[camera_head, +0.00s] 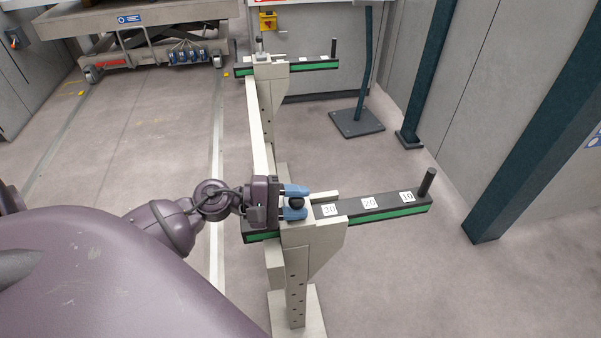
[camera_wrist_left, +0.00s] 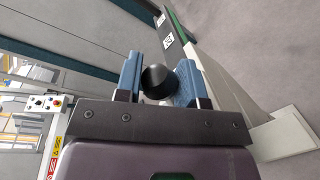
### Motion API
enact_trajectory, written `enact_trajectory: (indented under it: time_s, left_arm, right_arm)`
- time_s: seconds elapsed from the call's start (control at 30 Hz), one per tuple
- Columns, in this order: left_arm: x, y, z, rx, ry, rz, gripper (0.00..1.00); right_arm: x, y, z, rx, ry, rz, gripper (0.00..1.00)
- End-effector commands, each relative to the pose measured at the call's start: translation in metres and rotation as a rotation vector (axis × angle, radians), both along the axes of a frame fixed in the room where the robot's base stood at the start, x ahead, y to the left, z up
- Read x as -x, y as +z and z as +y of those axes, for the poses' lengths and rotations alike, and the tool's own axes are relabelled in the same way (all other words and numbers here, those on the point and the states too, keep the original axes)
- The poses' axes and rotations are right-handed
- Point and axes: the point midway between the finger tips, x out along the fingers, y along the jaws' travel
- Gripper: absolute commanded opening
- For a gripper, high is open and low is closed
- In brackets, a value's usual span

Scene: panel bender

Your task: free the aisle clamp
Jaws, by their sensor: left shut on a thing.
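The near clamp shows as a round black knob (camera_head: 297,203) on top of a pale post (camera_head: 297,270), where a black and green arm crosses it. My left gripper (camera_head: 293,202) comes in from the left with its two blue fingers around the knob, shut on it. In the left wrist view the dark knob (camera_wrist_left: 158,82) sits between the blue fingers (camera_wrist_left: 160,84). Its lower part and shaft are hidden. My right gripper is in neither view.
The near black and green arm (camera_head: 385,207) carries labels 30, 20 and 10 and ends in an upright dark peg (camera_head: 427,183). A similar far arm (camera_head: 314,65) stands behind. Teal posts (camera_head: 540,130) stand right. A wheeled cart (camera_head: 150,40) is far left. Floor between is clear.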

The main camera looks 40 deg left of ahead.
Motion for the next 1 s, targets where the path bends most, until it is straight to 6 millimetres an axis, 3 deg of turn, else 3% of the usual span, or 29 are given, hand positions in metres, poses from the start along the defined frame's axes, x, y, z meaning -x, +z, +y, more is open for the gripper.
enact_trajectory:
  time_s: [0.6, 0.63, 0.7, 0.8, 1.0]
  left_arm:
    - [-0.0009, 0.0014, 0.0017, -0.045, 0.009, -0.042, 0.00]
    - [-0.0008, 0.0013, 0.0016, -0.044, 0.009, -0.041, 0.38]
    - [-0.0007, 0.0012, 0.0014, -0.043, 0.009, -0.040, 0.49]
    - [-0.0001, 0.0007, 0.0005, -0.040, 0.007, -0.038, 0.61]
    - [0.0005, 0.0000, -0.0004, -0.038, 0.004, -0.035, 0.61]
  right_arm:
    - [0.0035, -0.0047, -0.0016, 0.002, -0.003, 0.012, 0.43]
    - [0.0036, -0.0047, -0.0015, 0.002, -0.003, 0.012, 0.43]
    - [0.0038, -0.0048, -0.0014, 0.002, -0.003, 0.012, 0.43]
    - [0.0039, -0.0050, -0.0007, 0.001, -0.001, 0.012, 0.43]
    - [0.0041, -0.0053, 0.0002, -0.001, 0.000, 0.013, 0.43]
